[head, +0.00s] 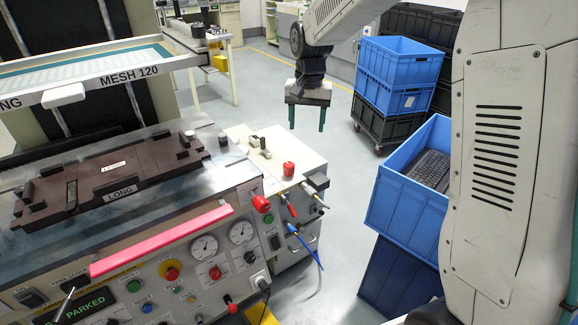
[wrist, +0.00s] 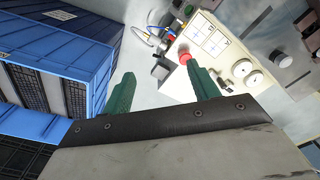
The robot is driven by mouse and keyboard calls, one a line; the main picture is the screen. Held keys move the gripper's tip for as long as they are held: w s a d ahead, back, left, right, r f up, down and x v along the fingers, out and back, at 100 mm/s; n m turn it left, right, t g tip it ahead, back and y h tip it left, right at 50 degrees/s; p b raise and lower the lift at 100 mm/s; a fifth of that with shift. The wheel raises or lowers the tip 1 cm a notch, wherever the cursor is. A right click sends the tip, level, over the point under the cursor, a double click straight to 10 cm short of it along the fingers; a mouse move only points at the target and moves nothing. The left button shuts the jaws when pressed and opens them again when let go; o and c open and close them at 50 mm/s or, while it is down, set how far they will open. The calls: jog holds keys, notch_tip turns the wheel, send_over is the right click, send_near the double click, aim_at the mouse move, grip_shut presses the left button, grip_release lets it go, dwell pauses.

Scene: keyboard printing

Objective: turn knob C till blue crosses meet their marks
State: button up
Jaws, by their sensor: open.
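My gripper (head: 307,118) hangs in the air behind and to the right of the cream cabinet (head: 300,155), its two green fingers apart and empty. In the wrist view my gripper (wrist: 161,74) also shows open, one finger over the floor and the other over the cabinet's edge. No letter is readable on the knobs, so I cannot tell which is C.
The printing machine with a brown jig (head: 115,178) and pink-edged bar (head: 160,240) stands left of the cabinet. Blue crates (head: 400,70) are stacked at the back right; another crate (head: 385,200) holds keyboards (head: 432,168). Grey floor (head: 340,150) is clear between.

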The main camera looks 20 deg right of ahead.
jog(key=m, duration=0.2)
send_over(289, 164)
notch_tip(289, 164, down, 16)
jog(key=shift+s+r, duration=0.1)
jog(key=shift+r, duration=0.05)
notch_tip(289, 164, down, 8)
jog(key=shift+r, duration=0.1)
jog(key=c, duration=1)
